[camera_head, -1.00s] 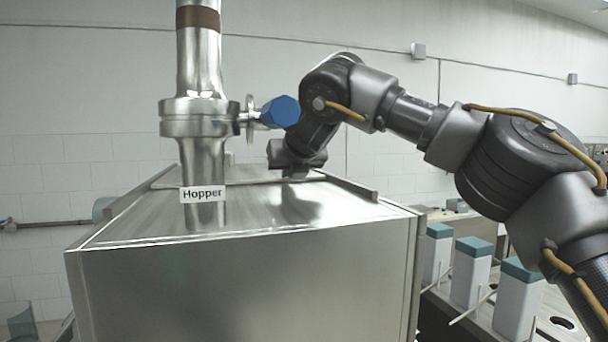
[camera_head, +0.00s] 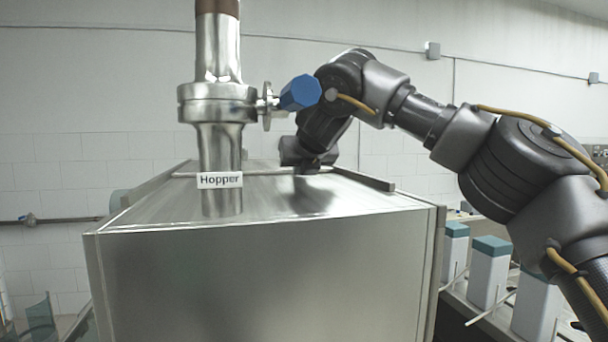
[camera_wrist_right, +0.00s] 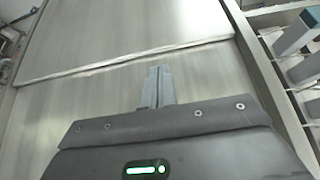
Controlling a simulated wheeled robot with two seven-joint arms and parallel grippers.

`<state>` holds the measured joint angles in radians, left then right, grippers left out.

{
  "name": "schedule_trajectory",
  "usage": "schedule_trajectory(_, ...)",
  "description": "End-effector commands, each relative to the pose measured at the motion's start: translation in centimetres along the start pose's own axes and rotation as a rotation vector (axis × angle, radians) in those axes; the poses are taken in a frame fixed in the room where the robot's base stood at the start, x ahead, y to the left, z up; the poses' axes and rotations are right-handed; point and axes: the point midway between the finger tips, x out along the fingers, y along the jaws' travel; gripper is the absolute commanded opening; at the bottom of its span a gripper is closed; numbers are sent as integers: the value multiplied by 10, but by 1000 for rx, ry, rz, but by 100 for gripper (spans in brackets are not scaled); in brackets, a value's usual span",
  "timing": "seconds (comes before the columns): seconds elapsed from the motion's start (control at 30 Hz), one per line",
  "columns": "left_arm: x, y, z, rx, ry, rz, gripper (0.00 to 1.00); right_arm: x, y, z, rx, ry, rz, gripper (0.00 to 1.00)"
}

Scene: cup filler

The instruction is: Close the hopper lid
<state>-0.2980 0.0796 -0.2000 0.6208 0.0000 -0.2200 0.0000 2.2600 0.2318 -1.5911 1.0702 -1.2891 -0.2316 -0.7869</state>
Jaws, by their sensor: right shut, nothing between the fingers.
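My right gripper (camera_head: 307,170) is above the back part of the top, by that cross edge. In the right wrist view my right gripper (camera_wrist_right: 157,82) is shut and empty, pointing at the metal top. A panel that looks like the lid (camera_wrist_right: 135,30) lies beyond the fingertips, its edge crossing ahead of them. Contact cannot be told. My left gripper is out of view.
White containers with teal tops (camera_head: 489,270) stand on a line at the right. A raised rail (camera_head: 362,179) runs along the top's right side.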

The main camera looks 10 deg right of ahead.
Motion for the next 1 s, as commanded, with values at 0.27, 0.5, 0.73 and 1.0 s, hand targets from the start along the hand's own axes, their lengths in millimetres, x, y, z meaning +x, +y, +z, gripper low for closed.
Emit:
schedule_trajectory(0.27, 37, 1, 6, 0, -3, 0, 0, -61, 5, -2, -2, -5, 7, 0)
schedule_trajectory(0.5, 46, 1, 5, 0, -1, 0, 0, -94, 5, 0, -5, -4, 6, 0)
schedule_trajectory(0.73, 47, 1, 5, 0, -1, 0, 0, -101, 3, 0, -2, -1, 5, 0)
schedule_trajectory(1.0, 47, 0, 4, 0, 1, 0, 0, -100, 3, 0, -1, -1, 4, 0)
